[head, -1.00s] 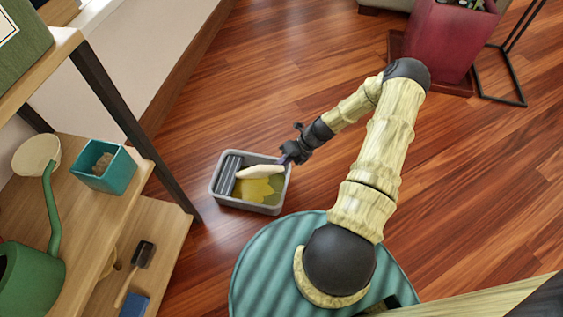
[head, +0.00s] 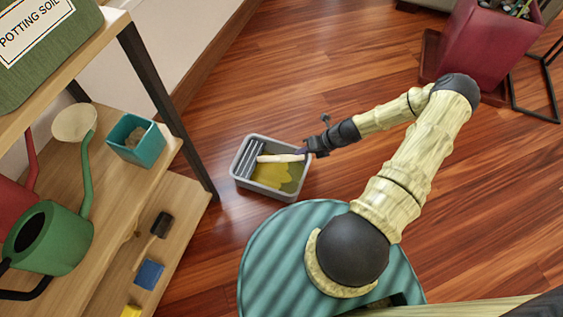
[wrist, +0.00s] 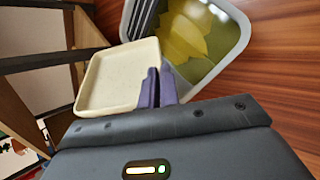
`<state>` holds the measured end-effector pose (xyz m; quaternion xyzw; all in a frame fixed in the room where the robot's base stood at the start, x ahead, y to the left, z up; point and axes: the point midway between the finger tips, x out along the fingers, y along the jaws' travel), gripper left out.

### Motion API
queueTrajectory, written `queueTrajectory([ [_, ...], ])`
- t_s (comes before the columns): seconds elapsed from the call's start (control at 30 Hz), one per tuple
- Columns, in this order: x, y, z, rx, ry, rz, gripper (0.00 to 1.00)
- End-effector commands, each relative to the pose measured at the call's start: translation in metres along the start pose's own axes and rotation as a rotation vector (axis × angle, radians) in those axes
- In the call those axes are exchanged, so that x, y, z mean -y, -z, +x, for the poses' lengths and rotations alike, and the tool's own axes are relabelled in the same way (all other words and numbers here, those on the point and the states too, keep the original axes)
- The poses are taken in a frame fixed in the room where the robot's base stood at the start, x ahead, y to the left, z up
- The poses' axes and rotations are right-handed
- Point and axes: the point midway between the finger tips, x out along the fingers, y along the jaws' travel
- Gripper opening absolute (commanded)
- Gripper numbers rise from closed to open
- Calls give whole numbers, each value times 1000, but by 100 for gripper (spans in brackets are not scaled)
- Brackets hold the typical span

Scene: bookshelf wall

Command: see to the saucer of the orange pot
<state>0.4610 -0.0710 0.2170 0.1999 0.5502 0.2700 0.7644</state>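A cream square saucer (wrist: 118,80) with a low rim is held at its edge by my gripper, whose purple fingertips (wrist: 157,88) are shut on it. Its inside looks empty in the wrist view. In the head view the saucer (head: 280,158) looks like a thin pale strip above a grey tub, with my gripper (head: 306,150) at its right end. The tub (head: 305,190) stands on the floor, with yellow-green liquid inside and a ribbed grey part at its left. It also shows in the wrist view (wrist: 243,52). No orange pot is in view.
A wooden shelf unit at the left holds a green watering can (head: 48,238), a teal square pot (head: 135,140), a brush (head: 153,238) and a blue block (head: 149,274). A maroon planter (head: 490,45) stands at top right. The wooden floor between is open.

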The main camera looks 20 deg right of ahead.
Motion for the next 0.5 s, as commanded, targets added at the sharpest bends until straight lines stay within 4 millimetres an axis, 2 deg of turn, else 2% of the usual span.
queueTrajectory([
  [0.5,-19,-4,-21,303,82,-276,0],
])
